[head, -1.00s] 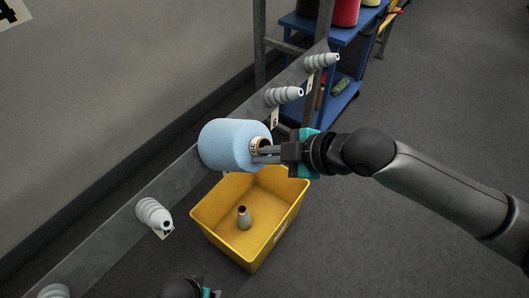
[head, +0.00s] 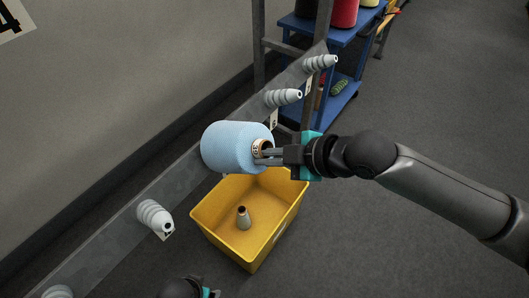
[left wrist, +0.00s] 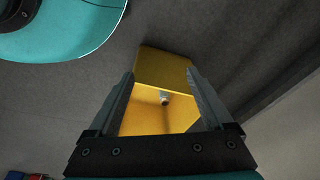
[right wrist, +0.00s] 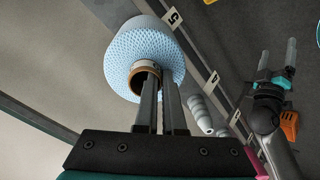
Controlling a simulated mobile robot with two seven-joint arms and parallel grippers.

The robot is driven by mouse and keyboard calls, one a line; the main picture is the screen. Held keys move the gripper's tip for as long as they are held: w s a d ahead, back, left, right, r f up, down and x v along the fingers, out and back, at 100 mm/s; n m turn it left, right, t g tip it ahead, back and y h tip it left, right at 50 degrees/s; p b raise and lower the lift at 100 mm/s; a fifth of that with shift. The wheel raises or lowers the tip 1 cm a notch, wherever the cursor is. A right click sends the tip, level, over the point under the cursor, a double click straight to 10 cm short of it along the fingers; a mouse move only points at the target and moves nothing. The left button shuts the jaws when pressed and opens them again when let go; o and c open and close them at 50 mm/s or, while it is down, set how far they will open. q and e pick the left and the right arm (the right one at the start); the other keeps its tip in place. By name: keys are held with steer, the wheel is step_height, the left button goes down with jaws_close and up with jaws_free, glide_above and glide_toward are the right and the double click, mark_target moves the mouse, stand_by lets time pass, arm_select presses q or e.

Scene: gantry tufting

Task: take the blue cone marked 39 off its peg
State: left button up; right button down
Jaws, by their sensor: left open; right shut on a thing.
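The light blue cone (head: 228,147) sits at the grey rail above the yellow bin, its brown core end facing right. The core carries a small label too small to read surely. My right gripper (head: 262,156) is shut on the core end; in the right wrist view its fingers (right wrist: 160,85) reach the core of the blue cone (right wrist: 143,50). The cone's peg is hidden, so I cannot tell how far the cone covers it. My left gripper (left wrist: 160,73) is open and empty, with the yellow bin showing beyond its fingers; the head view shows only part of it at the bottom edge.
The yellow bin (head: 206,226) stands on the floor below, with a small bare cone core (head: 243,218) inside. Bare ribbed pegs (head: 283,97) (head: 154,216) stick out along the rail (head: 180,180). A blue shelf cart (head: 345,37) with spools stands behind. The floor at right is clear.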

arm_select(q)
steer(key=shift+r, duration=0.3)
arm_select(e)
steer(key=shift+s+d+r, duration=0.1)
steer(key=shift+r, duration=0.25)
arm_select(q)
steer(key=shift+f, duration=0.1)
